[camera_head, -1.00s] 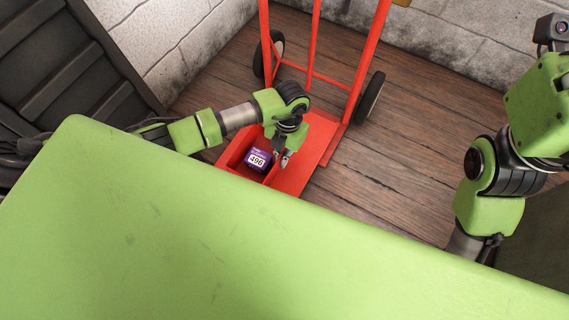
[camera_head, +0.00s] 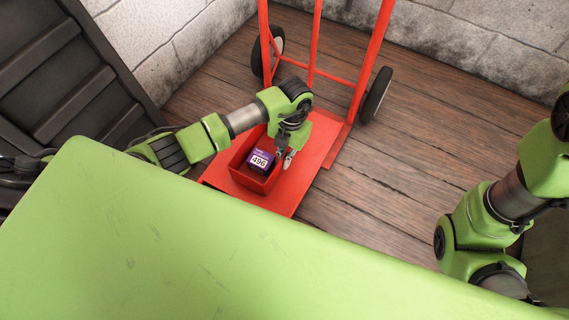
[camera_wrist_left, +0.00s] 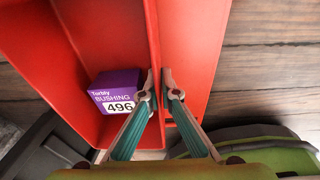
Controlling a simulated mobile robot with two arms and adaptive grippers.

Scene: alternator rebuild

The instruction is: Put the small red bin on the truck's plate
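The small red bin (camera_head: 252,182) is on the truck's red plate (camera_head: 318,142), with bare plate showing on both sides of it. I cannot tell whether its base rests fully on the plate. A purple box (camera_head: 261,160) labelled "BUSHING 496" lies inside the bin. My left gripper (camera_head: 287,158) is at the bin's right wall. In the left wrist view its fingers (camera_wrist_left: 160,84) are closed on that wall (camera_wrist_left: 153,40), one inside and one outside. My right arm shows at the right, but its gripper is out of view.
The truck's red upright frame (camera_head: 372,55) and black wheels (camera_head: 376,94) stand behind the plate. A green surface (camera_head: 200,240) fills the foreground and passes close to the bin's near side. Wooden floor (camera_head: 410,150) is clear to the right. Dark shelving or panel (camera_head: 60,70) stands left.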

